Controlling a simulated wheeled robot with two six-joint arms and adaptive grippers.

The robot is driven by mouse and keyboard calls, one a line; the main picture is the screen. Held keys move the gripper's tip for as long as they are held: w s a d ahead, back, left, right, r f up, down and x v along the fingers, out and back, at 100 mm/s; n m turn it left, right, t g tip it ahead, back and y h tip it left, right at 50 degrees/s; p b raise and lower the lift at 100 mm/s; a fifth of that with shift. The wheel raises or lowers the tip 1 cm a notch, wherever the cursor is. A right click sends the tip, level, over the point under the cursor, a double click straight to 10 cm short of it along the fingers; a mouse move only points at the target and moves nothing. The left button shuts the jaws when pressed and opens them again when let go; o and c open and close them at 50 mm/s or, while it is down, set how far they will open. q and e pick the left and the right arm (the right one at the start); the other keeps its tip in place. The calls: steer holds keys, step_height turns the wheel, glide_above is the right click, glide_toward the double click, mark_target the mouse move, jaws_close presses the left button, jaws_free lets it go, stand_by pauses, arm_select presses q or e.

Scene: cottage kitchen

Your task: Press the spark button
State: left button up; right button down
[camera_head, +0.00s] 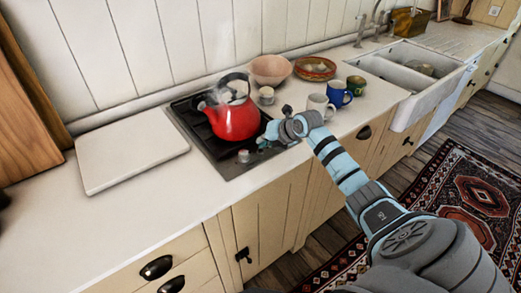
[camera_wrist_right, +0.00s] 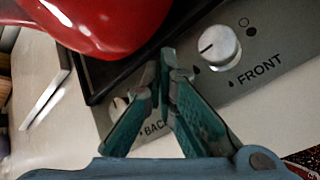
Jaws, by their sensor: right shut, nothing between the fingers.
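The hob (camera_head: 221,169) is a dark plate set in the counter, and its front strip carries the controls. In the right wrist view the strip (camera_wrist_right: 280,84) shows a silver knob (camera_wrist_right: 220,45) by the word FRONT and a paler knob (camera_wrist_right: 120,106) by the word BACK. A small dark spot beside my fingertips may be the spark button; I cannot tell for sure, and the fingers hide part of the strip. My right gripper (camera_head: 263,144) is shut and empty over the strip, its tips (camera_wrist_right: 168,68) between the knobs. Whether they touch it is unclear. My left gripper is out of view.
A steaming red kettle (camera_head: 234,121) stands on the hob close behind my right gripper. A white mug (camera_head: 320,107), a blue mug (camera_head: 338,93) and a green mug (camera_head: 356,85) stand to the right. A white board (camera_head: 131,153) lies left of the hob; the counter in front is clear.

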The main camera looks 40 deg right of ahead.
mark_target(263, 151)
stand_by(0.3)
steer(key=shift+f+b, duration=0.45)
steer(key=shift+f, duration=0.05)
steer(key=shift+r, duration=0.1)
steer(key=shift+r+p, duration=0.4)
step_height(263, 151, up, 6)
steer(key=p, duration=0.5)
